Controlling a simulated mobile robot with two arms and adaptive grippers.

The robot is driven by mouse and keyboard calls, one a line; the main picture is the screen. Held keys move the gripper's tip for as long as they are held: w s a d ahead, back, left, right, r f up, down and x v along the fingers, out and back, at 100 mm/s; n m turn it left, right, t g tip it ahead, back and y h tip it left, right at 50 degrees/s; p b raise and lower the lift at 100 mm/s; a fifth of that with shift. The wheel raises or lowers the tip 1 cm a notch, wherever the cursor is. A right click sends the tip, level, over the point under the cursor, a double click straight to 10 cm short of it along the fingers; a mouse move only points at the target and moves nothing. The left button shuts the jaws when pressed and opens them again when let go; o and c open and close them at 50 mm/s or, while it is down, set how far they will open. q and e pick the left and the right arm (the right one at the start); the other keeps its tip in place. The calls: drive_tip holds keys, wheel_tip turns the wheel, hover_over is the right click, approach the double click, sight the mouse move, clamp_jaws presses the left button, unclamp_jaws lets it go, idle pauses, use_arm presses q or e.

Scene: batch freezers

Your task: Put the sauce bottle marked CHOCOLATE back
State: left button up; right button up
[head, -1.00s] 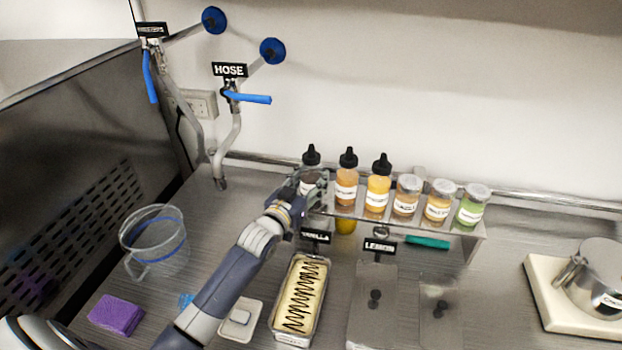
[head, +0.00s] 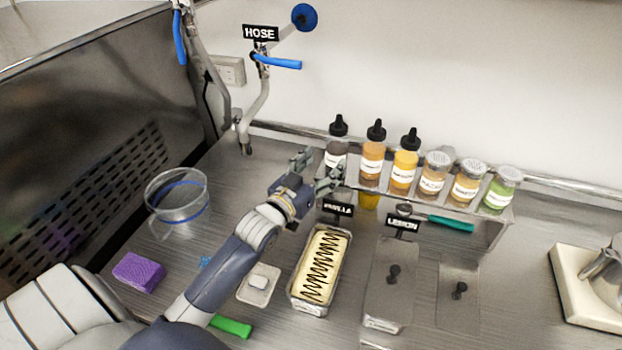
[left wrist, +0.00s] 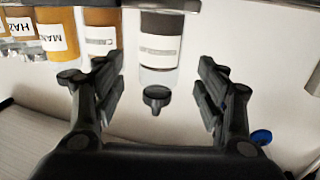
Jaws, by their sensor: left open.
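A sauce bottle with dark brown contents and a black nozzle cap (head: 336,152) stands upright at the left end of the raised shelf (head: 440,202). Its label is too small to read. In the left wrist view, which is upside down, the dark bottle (left wrist: 160,47) shows beyond and between my fingers, apart from them. My left gripper (head: 318,170) is open and empty, just to the front left of that bottle; its two spread fingers also show in the left wrist view (left wrist: 158,98). My right gripper is not in view.
Beside the dark bottle stand an orange bottle (head: 372,158), a yellow bottle (head: 403,165) and several lidded jars (head: 465,184). Below are a VANILLA tub (head: 320,265) and steel lids (head: 390,285). A clear jug (head: 178,205) and purple sponge (head: 138,271) lie left.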

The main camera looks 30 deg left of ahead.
use_arm(q)
drive_tip(key=shift+s+b, duration=0.4)
drive_tip(key=shift+s, duration=2.1)
